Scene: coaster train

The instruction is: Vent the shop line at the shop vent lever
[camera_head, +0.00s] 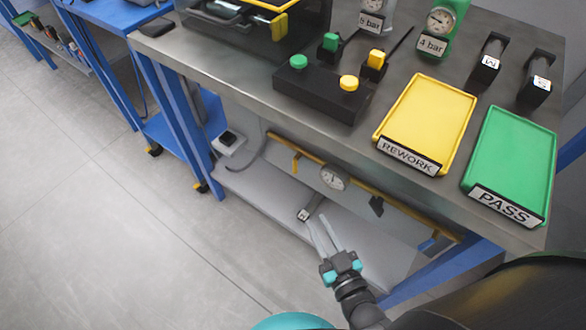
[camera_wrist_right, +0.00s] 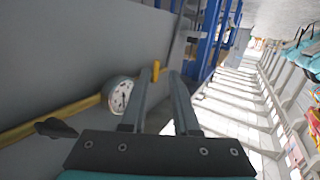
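A yellow pipe (camera_head: 400,217) runs under the bench along a grey back panel, with a round gauge (camera_head: 332,178) on it. A yellow lever (camera_head: 295,163) hangs near its left part and a dark lever (camera_head: 376,206) sits right of the gauge. I cannot read which is the vent lever. My right gripper (camera_head: 318,220) is open and empty, in front of the pipe. In the right wrist view the fingers (camera_wrist_right: 161,74) stand apart; the yellow lever (camera_wrist_right: 155,71) shows beyond the tips, and the gauge (camera_wrist_right: 120,96) and dark lever (camera_wrist_right: 56,128) lie left. My left gripper is not in view.
The bench top (camera_head: 230,60) overhangs the pipe, with a yellow REWORK tray (camera_head: 430,115) and green PASS tray (camera_head: 512,150). Blue legs (camera_head: 190,130) stand at left; the floor there is clear.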

